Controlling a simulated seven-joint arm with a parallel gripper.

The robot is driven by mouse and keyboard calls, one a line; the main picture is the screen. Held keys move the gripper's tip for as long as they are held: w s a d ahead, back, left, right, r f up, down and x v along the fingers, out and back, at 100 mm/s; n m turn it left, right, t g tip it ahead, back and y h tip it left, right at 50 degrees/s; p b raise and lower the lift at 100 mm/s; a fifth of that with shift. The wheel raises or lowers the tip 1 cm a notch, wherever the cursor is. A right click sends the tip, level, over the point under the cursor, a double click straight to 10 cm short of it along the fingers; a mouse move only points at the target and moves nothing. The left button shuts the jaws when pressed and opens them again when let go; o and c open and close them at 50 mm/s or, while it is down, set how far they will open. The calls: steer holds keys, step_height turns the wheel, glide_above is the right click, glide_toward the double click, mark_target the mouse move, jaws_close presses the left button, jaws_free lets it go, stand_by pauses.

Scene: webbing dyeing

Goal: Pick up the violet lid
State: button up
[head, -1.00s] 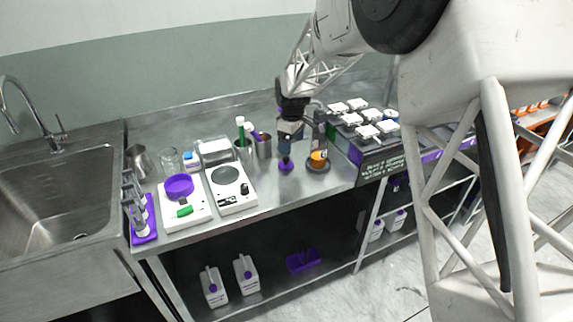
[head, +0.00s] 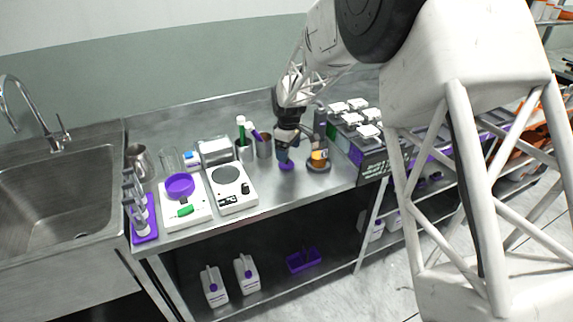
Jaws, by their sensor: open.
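The violet lid (head: 287,167) appears to be the small violet piece on the steel bench, left of the round stand holding an orange-labelled jar (head: 319,160). Only its lower part shows. My gripper (head: 286,157) points down right over it, with the fingers at the height of its top and hiding that part. The jaws are open. I cannot tell whether the fingers touch the lid.
Left of my gripper stand metal cups with green and violet tools (head: 263,146) and a white hotplate (head: 232,187). A violet dish (head: 180,185) sits on a white scale. White-topped blocks (head: 352,118) stand to the right. The bench front near the lid is clear.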

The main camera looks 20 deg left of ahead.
steer(key=shift+f, duration=0.1)
steer(key=shift+s+f, duration=0.1)
steer(key=shift+f, duration=2.35)
steer(key=c, duration=1)
steer(key=shift+r, duration=0.15)
steer(key=shift+r, duration=1.45)
steer(key=shift+s+d+r, duration=0.1)
steer(key=shift+s+r, duration=0.1)
steer(key=shift+s, duration=0.05)
steer(key=s+d, duration=0.2)
steer(key=s, duration=0.2)
steer(key=s+d+r, duration=0.1)
steer(key=s+d, duration=0.2)
steer(key=s, duration=0.1)
steer(key=s+d, duration=0.3)
steer(key=s, duration=0.2)
steer(key=shift+d+r, duration=0.2)
